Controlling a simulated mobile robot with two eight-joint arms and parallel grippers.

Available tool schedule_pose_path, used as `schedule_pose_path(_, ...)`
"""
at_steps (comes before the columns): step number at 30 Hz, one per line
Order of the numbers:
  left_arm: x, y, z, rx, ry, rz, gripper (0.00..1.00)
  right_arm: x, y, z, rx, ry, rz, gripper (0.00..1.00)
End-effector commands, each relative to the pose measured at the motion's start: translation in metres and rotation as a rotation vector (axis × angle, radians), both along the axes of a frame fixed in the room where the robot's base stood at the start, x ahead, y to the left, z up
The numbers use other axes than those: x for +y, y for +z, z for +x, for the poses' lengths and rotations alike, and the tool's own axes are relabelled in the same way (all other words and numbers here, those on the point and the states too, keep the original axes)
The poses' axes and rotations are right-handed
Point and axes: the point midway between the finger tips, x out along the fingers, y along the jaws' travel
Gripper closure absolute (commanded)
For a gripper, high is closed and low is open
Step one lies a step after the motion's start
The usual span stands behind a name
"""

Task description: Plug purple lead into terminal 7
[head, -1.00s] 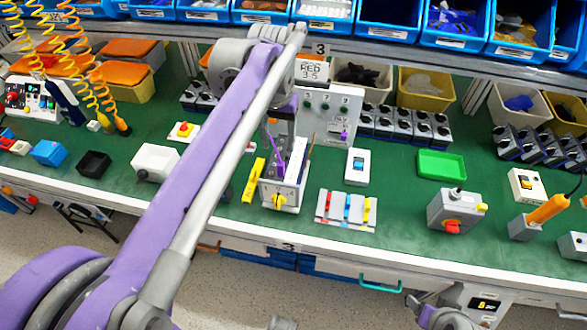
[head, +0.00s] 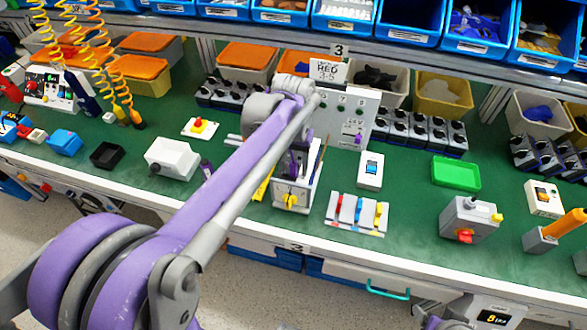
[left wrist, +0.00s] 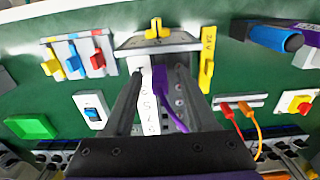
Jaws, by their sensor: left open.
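The rotary switch unit (head: 298,192) stands on the green bench with its yellow knob (head: 290,201) facing the front edge. The knob also shows at the top of the left wrist view (left wrist: 155,28). The purple lead (left wrist: 160,82) lies against the unit's white labelled strip (left wrist: 146,95), and its thin cable curves down between my fingers. My left gripper (left wrist: 158,75) is open, its two fingers on either side of the strip and lead. In the head view my left gripper (head: 298,160) is above the unit, largely hidden by my arm.
A yellow labelled bar (left wrist: 207,60) lies beside the unit. A grey panel (head: 350,115) with a purple part stands behind. A block with coloured levers (head: 357,212) and a blue rocker switch (head: 370,170) stand to the right. A green tray (head: 456,173) lies farther right.

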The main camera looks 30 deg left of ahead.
Motion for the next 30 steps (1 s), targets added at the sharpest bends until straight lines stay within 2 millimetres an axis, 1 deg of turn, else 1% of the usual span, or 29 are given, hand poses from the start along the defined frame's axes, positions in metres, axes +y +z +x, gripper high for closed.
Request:
schedule_pose_path(3,0.000,0.000,0.000,0.000,0.000,0.000,0.43,0.000,0.000,0.000,0.000,0.000,0.000,0.31)
schedule_pose_path(5,0.000,0.000,0.000,0.000,0.000,0.000,0.53,0.000,0.000,0.000,0.000,0.000,0.000,0.31)
schedule_pose_path(6,0.000,0.000,0.000,0.000,0.000,0.000,0.60,0.000,0.000,0.000,0.000,0.000,0.000,0.31)
schedule_pose_path(11,0.000,0.001,0.000,0.000,0.000,0.000,0.89,0.000,0.000,0.000,0.000,0.000,0.000,0.31)
schedule_pose_path(12,0.000,0.001,0.000,0.000,0.000,0.000,0.96,0.000,0.000,0.000,0.000,0.000,0.000,0.31)
schedule_pose_path(13,0.000,0.001,0.000,0.000,0.000,0.000,1.00,0.000,0.000,0.000,0.000,0.000,0.000,0.31)
schedule_pose_path(25,0.000,0.002,0.000,0.000,0.000,0.000,1.00,0.000,0.000,0.000,0.000,0.000,0.000,0.31)
schedule_pose_path(28,0.000,0.012,0.000,0.000,0.000,0.000,1.00,0.000,0.001,0.000,-0.001,0.000,0.000,0.31)
schedule_pose_path(30,0.000,0.024,0.000,0.000,0.000,0.000,1.00,0.000,0.003,0.001,-0.001,0.000,0.000,0.31)
